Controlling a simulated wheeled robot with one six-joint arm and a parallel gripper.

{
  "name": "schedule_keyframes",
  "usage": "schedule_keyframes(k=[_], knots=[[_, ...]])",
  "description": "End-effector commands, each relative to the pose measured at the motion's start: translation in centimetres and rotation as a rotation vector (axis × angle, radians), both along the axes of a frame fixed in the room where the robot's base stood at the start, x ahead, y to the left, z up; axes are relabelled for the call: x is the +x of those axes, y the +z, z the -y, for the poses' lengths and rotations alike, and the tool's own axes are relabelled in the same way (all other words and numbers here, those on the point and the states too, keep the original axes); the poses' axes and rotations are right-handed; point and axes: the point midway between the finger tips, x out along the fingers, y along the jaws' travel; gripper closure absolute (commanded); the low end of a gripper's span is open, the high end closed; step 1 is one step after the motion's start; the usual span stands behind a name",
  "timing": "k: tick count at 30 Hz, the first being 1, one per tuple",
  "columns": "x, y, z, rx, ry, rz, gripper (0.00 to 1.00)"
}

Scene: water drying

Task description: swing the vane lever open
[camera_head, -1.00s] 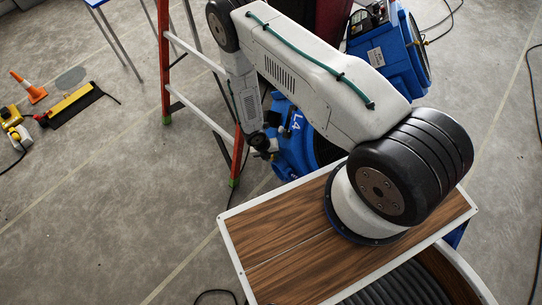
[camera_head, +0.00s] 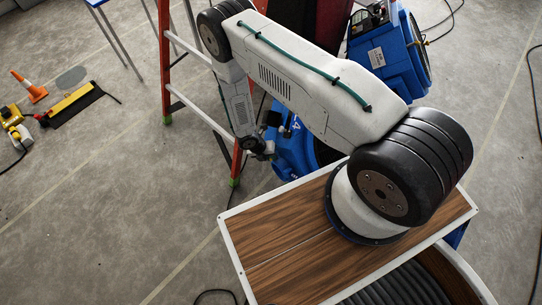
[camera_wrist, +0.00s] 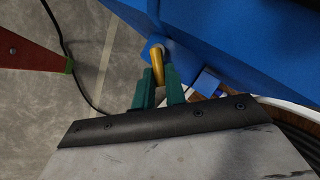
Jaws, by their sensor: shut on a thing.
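In the head view my gripper (camera_head: 262,153) hangs low at the left side of a blue machine (camera_head: 292,152), partly covered by my arm. The lever is too small and hidden to make out there.
A ladder with orange-red rails (camera_head: 166,60) stands close left of my arm. Another blue machine (camera_head: 385,50) stands at the back right. A dark cable (camera_wrist: 65,40) lies on the floor. Open grey floor (camera_head: 110,190) lies to the left.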

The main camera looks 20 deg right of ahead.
Motion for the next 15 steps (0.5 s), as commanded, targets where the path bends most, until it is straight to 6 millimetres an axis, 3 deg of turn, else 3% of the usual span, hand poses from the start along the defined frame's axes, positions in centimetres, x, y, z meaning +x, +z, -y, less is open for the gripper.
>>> schedule_keyframes(k=[15], knots=[[0.8, -1.4, -1.4, -0.338, -0.311, 0.075, 1.00]])
